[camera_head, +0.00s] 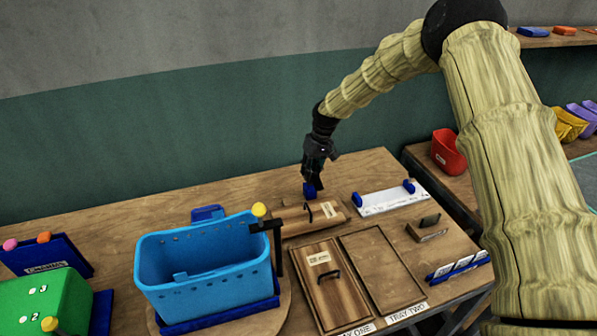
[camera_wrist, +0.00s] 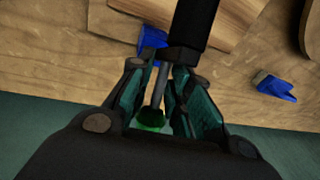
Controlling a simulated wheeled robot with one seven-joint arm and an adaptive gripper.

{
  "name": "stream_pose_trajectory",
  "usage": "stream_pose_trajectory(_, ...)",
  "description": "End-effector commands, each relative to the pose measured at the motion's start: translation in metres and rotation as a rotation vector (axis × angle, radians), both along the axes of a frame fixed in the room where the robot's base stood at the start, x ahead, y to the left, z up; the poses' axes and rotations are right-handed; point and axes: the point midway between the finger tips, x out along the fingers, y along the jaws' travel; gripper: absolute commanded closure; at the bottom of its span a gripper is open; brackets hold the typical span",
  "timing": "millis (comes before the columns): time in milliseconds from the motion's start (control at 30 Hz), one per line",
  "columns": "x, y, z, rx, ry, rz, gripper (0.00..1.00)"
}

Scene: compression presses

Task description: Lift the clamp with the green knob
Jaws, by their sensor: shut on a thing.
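The green knob (camera_wrist: 151,118) shows in the wrist view between my gripper's two fingers (camera_wrist: 168,105). It sits at the end of a grey rod that meets the dark bar (camera_wrist: 195,25) of the clamp. My gripper is shut on the clamp at the knob end. In the head view my gripper (camera_head: 314,178) points down at the back of the table, just above a blue block (camera_head: 310,191). The gripper hides the green knob there. A wooden press with a dark handle (camera_head: 309,214) lies just in front of the blue block.
A blue basket (camera_head: 205,268) stands at front left, with a yellow-knobbed clamp (camera_head: 259,210) at its right corner. A white plate with blue end pieces (camera_head: 388,199) lies right of the gripper.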

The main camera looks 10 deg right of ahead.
Motion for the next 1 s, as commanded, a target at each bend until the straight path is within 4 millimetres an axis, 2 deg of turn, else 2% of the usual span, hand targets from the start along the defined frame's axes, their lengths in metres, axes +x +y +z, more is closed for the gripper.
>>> stream_pose_trajectory(200,-0.0017,-0.0079,-0.001,0.0,0.02,-0.013,1.0)
stream_pose_trajectory(500,-0.002,-0.0083,-0.0014,0.0,0.021,-0.013,1.0)
stream_pose_trajectory(533,-0.002,-0.0083,-0.0014,0.0,0.021,-0.013,0.79)
stream_pose_trajectory(600,-0.002,-0.0084,-0.0016,-0.001,0.021,-0.013,0.7)
stream_pose_trajectory(1000,-0.0009,-0.0101,0.0047,-0.003,0.017,-0.012,0.7)
